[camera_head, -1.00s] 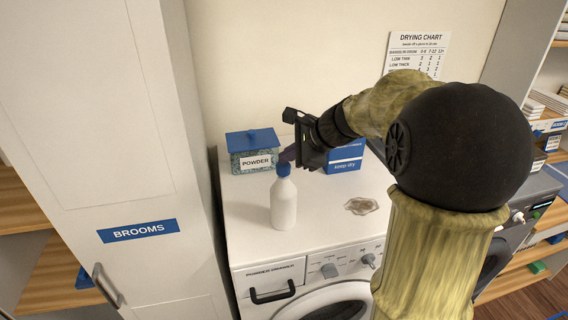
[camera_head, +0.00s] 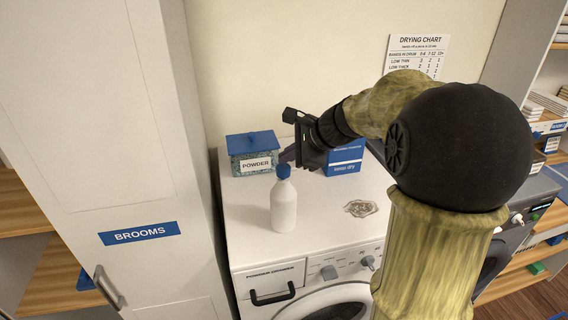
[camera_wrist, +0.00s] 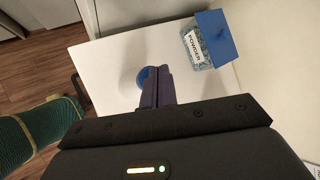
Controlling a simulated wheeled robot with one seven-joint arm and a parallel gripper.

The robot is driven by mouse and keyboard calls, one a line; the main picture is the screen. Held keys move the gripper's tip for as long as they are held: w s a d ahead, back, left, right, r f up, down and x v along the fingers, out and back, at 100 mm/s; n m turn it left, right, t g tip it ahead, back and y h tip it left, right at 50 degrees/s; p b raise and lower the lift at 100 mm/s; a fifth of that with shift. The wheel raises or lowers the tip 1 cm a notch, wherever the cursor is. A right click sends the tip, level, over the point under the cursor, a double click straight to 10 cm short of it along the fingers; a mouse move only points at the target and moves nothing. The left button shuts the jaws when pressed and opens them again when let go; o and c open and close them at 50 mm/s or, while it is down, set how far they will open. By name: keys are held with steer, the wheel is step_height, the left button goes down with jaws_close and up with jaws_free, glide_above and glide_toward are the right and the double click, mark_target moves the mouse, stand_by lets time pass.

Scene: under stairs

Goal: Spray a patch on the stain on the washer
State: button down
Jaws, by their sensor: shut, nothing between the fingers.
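A white bottle with a blue cap (camera_head: 284,207) stands upright on the washer (camera_head: 245,237), near its front left. A brownish-grey stain (camera_head: 361,208) lies on the washer top, to the right of the bottle. My gripper (camera_head: 284,157) is shut and empty, its fingers just above and behind the bottle's cap in the head view. In the wrist view the shut fingers (camera_wrist: 158,88) partly cover the blue cap (camera_wrist: 144,78). Whether the fingertips touch the cap I cannot tell.
A powder box with a blue lid (camera_head: 252,154) stands at the washer's back left. A blue and white box (camera_head: 344,158) stands behind my gripper. A tall brooms cabinet (camera_head: 100,160) borders the left side. The washer top around the stain is clear.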

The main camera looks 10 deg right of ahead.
mark_target(288, 167)
step_height(288, 167, up, 6)
steer(key=p, duration=0.5)
stand_by(0.9)
steer(key=s+f+n+g+h+b, duration=0.2)
steer(key=s+f+n+h+b, duration=0.1)
steer(key=s+f+n, duration=0.6)
steer(key=s+f+n+g+h+b, duration=0.2)
steer(key=s+f+n+b, duration=0.3)
steer(key=s+f+n, duration=0.4)
step_height(288, 167, down, 8)
steer(key=shift+s+a+r+n+h, duration=0.2)
steer(key=shift+s+a+n+h, duration=0.3)
steer(key=shift+s, duration=0.55)
steer(key=shift+d, duration=0.15)
